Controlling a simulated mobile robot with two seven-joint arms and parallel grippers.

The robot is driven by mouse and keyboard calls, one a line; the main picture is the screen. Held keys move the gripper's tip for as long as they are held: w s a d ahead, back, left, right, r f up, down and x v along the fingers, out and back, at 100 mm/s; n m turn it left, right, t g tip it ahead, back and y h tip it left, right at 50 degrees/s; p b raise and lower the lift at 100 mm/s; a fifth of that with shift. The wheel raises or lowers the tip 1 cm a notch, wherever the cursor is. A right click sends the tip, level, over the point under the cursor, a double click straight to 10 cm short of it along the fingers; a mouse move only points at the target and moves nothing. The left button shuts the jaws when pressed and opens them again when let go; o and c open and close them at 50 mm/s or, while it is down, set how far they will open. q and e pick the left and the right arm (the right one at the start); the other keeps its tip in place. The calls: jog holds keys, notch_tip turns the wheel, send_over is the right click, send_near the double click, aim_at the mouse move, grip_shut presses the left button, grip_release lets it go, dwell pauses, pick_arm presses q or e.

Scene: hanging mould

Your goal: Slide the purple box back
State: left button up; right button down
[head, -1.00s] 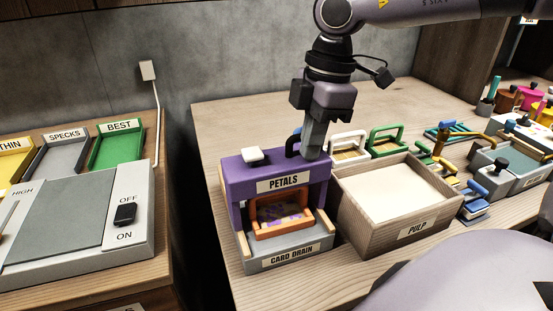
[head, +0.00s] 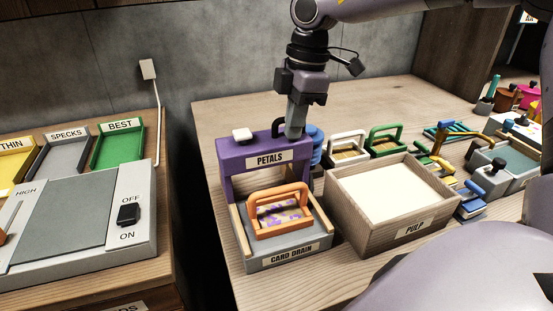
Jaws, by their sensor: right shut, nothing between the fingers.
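The purple box (head: 235,156), labelled PETALS, straddles the back part of the grey card drain (head: 290,254) like a bridge. A white block and a dark handle (head: 277,127) are on its top. An orange frame (head: 279,213) with a purple-speckled sheet lies on the drain in front of the box, uncovered. My right gripper (head: 295,132) points down at the box's top right, beside the dark handle. It is shut with nothing held; whether it touches the handle I cannot tell. My left gripper is not in view.
A wooden PULP tray (head: 411,231) stands close to the right of the drain. White (head: 348,146) and green (head: 385,139) handled frames sit behind it. A gap separates this table from the left bench.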

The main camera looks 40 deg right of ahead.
jog(key=w, duration=0.2)
jog(key=w+d+p, duration=0.1)
jog(key=w+p, duration=0.1)
jog(key=w, duration=0.1)
jog(key=shift+w+d, duration=0.35)
jog(key=shift+d, duration=0.05)
jog(key=shift+s+r, duration=0.1)
jog(key=shift+r, duration=0.05)
jog(key=shift+s+a+r, duration=0.1)
jog(key=shift+s+r, duration=0.2)
jog(key=shift+r, duration=0.1)
notch_tip(320, 180, up, 8)
jog(key=p, duration=0.5)
dwell(0.3)
dwell(0.5)
